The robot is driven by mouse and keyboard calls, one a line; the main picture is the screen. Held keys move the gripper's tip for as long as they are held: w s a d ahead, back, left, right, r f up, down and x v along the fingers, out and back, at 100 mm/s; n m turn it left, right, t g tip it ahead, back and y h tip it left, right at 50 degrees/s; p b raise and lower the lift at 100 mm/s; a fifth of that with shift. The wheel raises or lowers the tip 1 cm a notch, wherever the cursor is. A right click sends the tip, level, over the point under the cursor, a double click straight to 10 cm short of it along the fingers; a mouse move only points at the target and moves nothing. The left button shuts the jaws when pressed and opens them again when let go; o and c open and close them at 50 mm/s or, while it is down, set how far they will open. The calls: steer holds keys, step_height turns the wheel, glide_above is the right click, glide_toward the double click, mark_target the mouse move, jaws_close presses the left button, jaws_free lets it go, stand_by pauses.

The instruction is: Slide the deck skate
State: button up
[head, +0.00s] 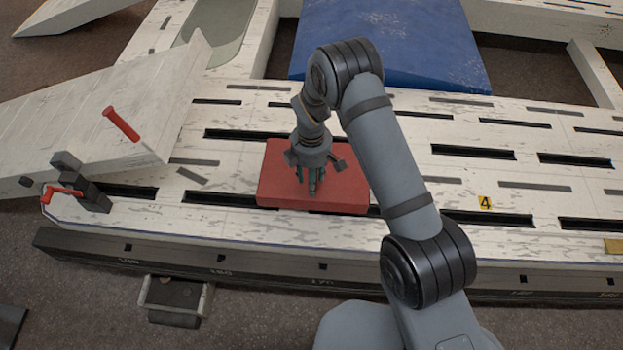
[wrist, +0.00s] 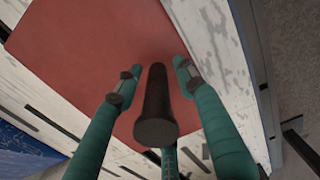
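The deck skate appears to be the flat red block (head: 270,185) lying on the slotted white deck, in the middle of the head view. In the wrist view its red top (wrist: 85,50) fills the upper left. A dark round post (wrist: 155,105) stands up from it. My gripper (head: 312,186) points down over the block. In the wrist view the teal fingers of my gripper (wrist: 157,75) are spread around the post, with gaps showing at its left and right. A third finger is partly hidden behind the post. In the head view the gripper hides the post.
The white deck (head: 480,185) has several dark slots. A raised white panel (head: 80,130) and red-handled clamps (head: 85,190) stand at the left. A blue block (head: 395,45) lies behind. A yellow marker "4" (head: 485,203) is at the right. The deck right of the block is mostly clear.

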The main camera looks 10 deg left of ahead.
step_height(320, 180, up, 12)
steer(key=shift+f, duration=0.1)
stand_by(0.6)
step_height(320, 180, down, 12)
steer(key=shift+r, duration=0.1)
steer(key=shift+d, duration=0.15)
steer(key=shift+w+d, duration=0.2)
steer(key=shift+d, duration=0.7)
